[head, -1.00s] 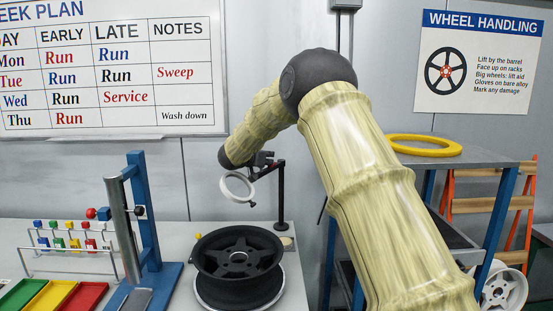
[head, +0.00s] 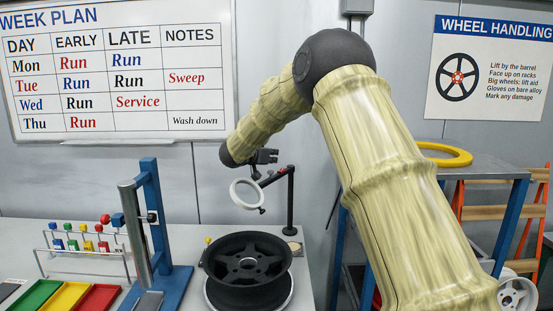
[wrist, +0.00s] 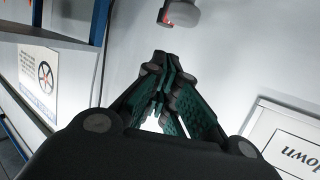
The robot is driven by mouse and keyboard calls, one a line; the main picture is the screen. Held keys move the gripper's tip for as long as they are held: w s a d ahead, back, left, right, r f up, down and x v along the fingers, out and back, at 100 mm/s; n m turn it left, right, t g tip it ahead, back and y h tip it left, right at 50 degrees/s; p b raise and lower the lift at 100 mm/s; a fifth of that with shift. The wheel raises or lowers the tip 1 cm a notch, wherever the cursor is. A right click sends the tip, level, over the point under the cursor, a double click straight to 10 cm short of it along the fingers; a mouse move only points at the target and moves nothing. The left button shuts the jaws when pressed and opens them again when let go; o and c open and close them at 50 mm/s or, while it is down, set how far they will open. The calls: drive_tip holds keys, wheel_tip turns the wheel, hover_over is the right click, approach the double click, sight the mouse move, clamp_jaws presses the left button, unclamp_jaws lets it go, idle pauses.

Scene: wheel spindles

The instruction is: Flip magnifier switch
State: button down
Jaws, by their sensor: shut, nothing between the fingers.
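The magnifier has a white ring head (head: 246,194) on a black arm and upright post (head: 291,205), standing behind the black wheel. A small red switch (head: 282,171) shows on its arm near the post top. In the head view my gripper (head: 270,157) is just above and left of the red switch, apart from it in the picture; the depth gap is unclear. In the wrist view my gripper (wrist: 160,110) is shut and empty. A dark part with a red spot (wrist: 168,20), probably the switch, shows at the top edge beside a grey rounded piece, beyond the fingertips.
A black wheel (head: 246,262) lies below the magnifier on the bench. A blue stand with a metal cylinder (head: 133,235), colored trays (head: 70,296) and a small rack (head: 85,250) are to the left. A shelf with a yellow ring (head: 444,154) is at right, behind my arm.

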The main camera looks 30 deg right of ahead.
drive_tip(key=v, duration=0.2)
drive_tip(key=b+v, duration=0.1)
drive_tip(key=v, duration=0.1)
drive_tip(key=f+v, duration=0.1)
drive_tip(key=v, duration=0.1)
drive_tip(key=shift+s+a+b, duration=0.15)
drive_tip(key=shift+a+b, duration=0.15)
drive_tip(key=shift+r, duration=0.1)
